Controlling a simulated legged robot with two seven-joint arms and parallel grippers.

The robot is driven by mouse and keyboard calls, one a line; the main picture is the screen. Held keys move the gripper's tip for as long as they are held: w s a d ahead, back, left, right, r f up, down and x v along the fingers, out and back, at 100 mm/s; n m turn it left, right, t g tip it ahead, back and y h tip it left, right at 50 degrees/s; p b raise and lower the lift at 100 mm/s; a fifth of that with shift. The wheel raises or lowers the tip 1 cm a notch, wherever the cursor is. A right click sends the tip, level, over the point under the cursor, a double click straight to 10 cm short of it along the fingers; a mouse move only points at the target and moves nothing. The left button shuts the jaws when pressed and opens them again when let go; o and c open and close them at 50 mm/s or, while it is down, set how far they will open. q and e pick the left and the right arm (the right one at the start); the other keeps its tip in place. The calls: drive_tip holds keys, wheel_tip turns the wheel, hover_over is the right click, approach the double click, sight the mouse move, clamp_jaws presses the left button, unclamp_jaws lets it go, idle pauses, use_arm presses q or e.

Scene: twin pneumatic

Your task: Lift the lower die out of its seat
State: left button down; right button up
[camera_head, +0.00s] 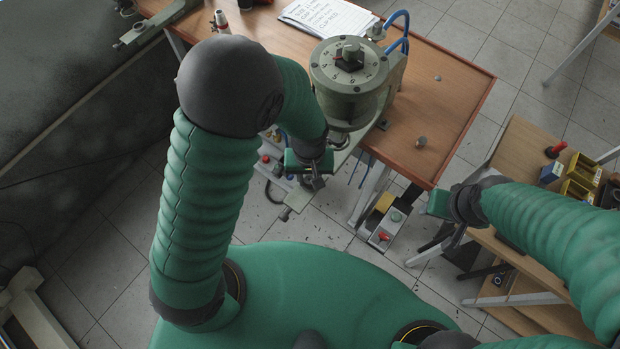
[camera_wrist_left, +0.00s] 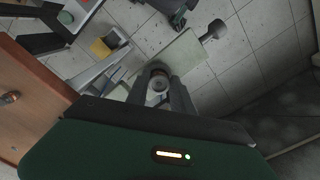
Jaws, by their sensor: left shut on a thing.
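The press (camera_head: 345,95), with a round numbered head and a dark knob, stands on the orange-brown bench. My left gripper (camera_head: 314,183) is just below and left of the press head, at the bench's near edge. In the left wrist view its fingers (camera_wrist_left: 160,97) are shut on a small round metal piece, which looks like the lower die (camera_wrist_left: 158,84). A pale plate (camera_wrist_left: 178,57) lies just beyond it; whether the die touches its seat cannot be told. The die is hidden in the head view. My right gripper (camera_head: 457,238) is off the bench at the right; its finger opening is unclear.
The bench (camera_head: 450,95) is mostly clear on the right, with small metal knobs (camera_head: 421,142) on it. A printed sheet (camera_head: 328,16) lies at the back. Blue hoses (camera_head: 402,28) rise behind the press. A wooden shelf (camera_head: 515,150) with yellow bins (camera_head: 582,175) stands at the right.

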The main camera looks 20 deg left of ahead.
use_arm(q)
drive_tip(key=shift+r+p, duration=0.75)
drive_tip(key=shift+r, duration=0.15)
drive_tip(key=shift+r+p, duration=0.6)
wheel_tip(320, 180, up, 4)
drive_tip(key=p, duration=0.4)
drive_tip(key=shift+r, duration=0.1)
